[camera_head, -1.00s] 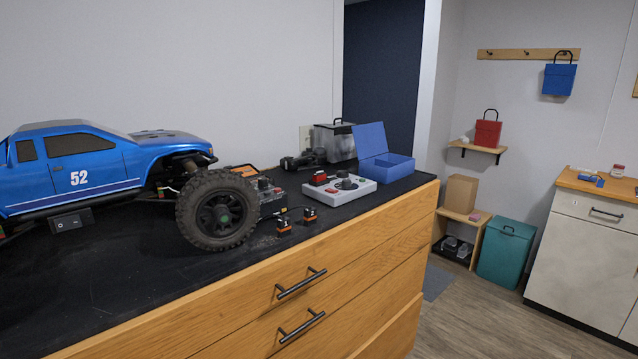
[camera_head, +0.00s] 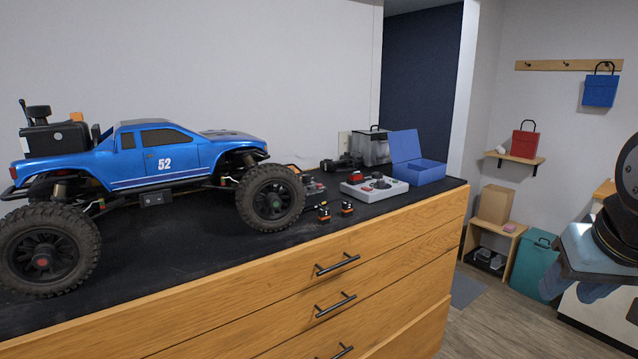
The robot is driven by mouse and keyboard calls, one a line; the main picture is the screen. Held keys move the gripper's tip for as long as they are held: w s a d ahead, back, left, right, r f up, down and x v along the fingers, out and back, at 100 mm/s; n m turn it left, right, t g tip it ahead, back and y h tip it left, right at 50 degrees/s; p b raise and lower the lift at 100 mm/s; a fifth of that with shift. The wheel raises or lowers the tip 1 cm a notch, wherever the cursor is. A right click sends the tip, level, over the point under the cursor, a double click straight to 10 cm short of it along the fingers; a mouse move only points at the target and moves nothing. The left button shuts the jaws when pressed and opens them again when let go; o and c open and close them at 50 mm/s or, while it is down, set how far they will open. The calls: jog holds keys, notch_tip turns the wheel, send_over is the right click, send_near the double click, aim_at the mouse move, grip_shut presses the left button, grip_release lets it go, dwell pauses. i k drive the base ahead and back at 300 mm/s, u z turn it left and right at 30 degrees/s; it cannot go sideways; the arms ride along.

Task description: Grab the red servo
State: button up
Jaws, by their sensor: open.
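A small red block that looks like the red servo (camera_head: 356,177) sits on a light grey tray (camera_head: 372,192) on the black bench top, right of the blue truck. A dark round knob-like part and a smaller red and dark part are beside it on the tray. The red block is too small in the picture to make out its details.
A blue truck (camera_head: 160,158) with big tyres fills the left of the bench (camera_head: 150,235). Two small black and orange parts (camera_head: 324,211) lie before the tray. An open blue box (camera_head: 418,170) stands right of it. A teal bin (camera_head: 533,258) stands on the floor.

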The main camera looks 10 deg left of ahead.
aim_at(358, 175)
jog(key=u, duration=0.9)
jog(key=i, duration=1.05)
